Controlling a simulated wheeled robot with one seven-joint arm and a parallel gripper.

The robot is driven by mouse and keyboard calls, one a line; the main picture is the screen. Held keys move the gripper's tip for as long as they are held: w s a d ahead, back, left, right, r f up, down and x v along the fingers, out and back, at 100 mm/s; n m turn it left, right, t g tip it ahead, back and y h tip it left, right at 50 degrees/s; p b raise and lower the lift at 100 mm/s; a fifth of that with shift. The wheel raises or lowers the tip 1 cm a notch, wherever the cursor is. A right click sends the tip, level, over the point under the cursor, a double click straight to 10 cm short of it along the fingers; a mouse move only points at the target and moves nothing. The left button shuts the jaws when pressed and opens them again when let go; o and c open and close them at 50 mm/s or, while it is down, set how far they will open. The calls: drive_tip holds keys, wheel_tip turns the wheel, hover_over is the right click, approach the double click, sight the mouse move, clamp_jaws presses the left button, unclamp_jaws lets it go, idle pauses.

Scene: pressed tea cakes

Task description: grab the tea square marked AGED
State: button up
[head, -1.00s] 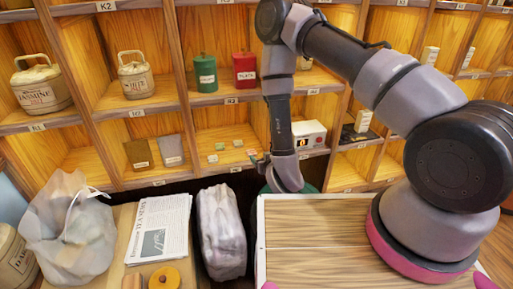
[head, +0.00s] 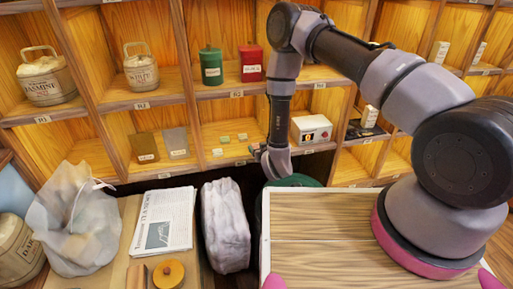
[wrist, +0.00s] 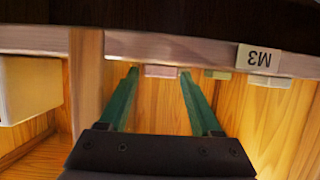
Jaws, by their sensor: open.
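Several small tea squares lie in the middle shelf compartment. In the head view, pale green ones (head: 218,152), (head: 225,139), (head: 242,137) show, their marks too small to read. A pinkish tea square (wrist: 160,71) lies between and beyond the fingertips, partly cut off by the shelf edge. Greenish squares (wrist: 217,74), (wrist: 269,81) lie beside it. I cannot tell which is marked AGED.
The shelf edge with the M3 label (wrist: 258,59) and an upright divider (wrist: 87,80) border the compartment. A white box (head: 311,128) stands in the compartment to the right. Dark and grey packets (head: 143,147) stand to the left.

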clamp_jaws()
